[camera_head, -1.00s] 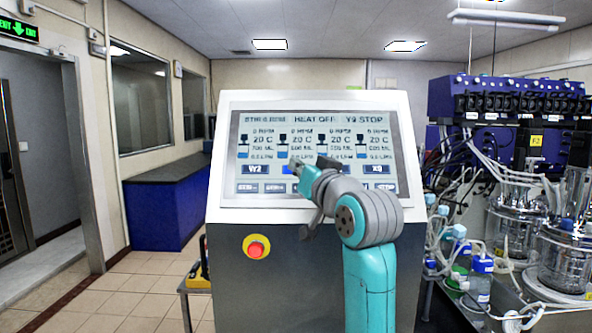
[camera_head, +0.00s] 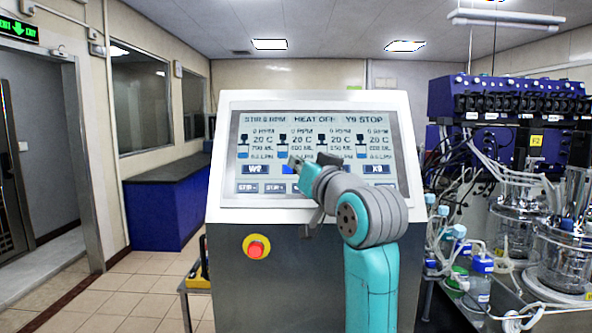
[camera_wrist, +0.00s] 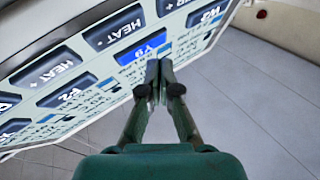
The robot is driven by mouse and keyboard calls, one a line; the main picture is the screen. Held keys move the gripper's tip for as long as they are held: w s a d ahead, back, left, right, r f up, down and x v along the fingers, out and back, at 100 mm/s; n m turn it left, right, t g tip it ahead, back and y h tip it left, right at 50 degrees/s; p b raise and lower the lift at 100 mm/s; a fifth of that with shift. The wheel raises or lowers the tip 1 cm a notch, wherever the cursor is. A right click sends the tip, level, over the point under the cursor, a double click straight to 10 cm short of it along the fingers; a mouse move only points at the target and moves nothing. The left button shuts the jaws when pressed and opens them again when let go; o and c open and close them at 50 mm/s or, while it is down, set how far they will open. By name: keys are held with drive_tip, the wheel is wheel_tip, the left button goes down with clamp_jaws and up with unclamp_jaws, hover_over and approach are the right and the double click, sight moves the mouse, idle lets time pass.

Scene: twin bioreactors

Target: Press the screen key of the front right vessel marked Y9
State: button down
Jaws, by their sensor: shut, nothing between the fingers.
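The control screen (camera_head: 225,190) is set in a white and grey console in the head view. The key marked Y9 (camera_wrist: 140,47) is lit bright blue in the wrist view; other keys are dark. In the head view the blue key (camera_head: 288,169) is partly hidden behind my gripper. My gripper (camera_wrist: 160,66) is shut and empty, its fingertips close beside the Y9 key in the wrist view. In the head view my gripper (camera_head: 294,162) is in front of the screen's middle. I cannot tell whether the tips touch the screen.
HEAT keys (camera_wrist: 114,28) and a W2 key (camera_wrist: 206,15) lie around Y9. A red emergency button (camera_head: 256,249) sits on the console front. Glass vessels (camera_head: 515,232), tubing and bottles crowd the bench on the right. The floor at left is clear.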

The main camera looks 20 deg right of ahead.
drive_tip(key=s, duration=0.1)
drive_tip(key=s+a+r, duration=0.1)
drive_tip(key=s+r, duration=0.1)
drive_tip(key=s, duration=0.1)
drive_tip(key=shift+a+r, duration=0.15)
drive_tip(key=shift+r, duration=0.1)
idle(0.8)
